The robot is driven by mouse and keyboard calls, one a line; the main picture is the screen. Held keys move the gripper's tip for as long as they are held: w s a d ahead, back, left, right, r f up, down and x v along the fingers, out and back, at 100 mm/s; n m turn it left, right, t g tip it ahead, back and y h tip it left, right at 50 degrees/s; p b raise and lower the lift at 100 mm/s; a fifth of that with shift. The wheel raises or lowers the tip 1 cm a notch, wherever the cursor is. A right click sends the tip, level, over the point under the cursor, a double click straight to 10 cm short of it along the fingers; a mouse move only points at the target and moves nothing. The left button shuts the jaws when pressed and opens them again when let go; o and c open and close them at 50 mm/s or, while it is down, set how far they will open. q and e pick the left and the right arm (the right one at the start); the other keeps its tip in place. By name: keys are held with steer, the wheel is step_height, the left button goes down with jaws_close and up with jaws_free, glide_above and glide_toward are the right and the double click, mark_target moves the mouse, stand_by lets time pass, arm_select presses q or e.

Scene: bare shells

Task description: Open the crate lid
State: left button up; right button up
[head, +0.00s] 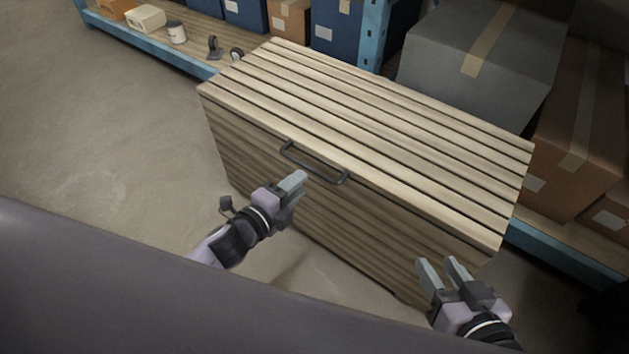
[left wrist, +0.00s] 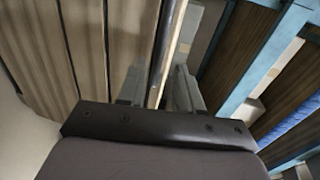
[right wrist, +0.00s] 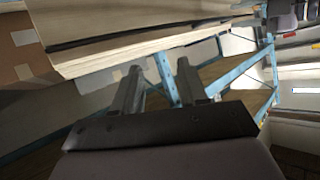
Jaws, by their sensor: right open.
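The wooden crate (head: 290,190) stands with its slatted lid (head: 380,130) lying closed on top. A dark bar handle (head: 315,166) is on the lid's front edge. My left gripper (head: 296,186) is in front of the crate, just below the handle's left part. My right gripper (head: 442,272) is open and empty, low near the crate's front right corner. It also shows in the right wrist view (right wrist: 158,85).
A blue-framed shelf (head: 372,35) with boxes stands behind the crate. A large grey box (head: 480,50) and a brown box (head: 580,130) sit close behind and right of it. A white can (head: 176,32) is on the low shelf. The floor (head: 100,130) at left is clear.

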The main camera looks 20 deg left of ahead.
mark_target(313, 172)
arm_select(q)
steer(key=shift+b+x, duration=1.15)
steer(key=shift+x, duration=2.45)
arm_select(e)
steer(key=shift+w+a+f+y, duration=0.15)
steer(key=shift+a+y, duration=0.2)
steer(key=shift+a, duration=0.15)
steer(key=shift+w+a+f+y, duration=0.15)
steer(key=shift+a+y, duration=0.2)
steer(key=shift+a, duration=0.15)
arm_select(q)
jaws_close()
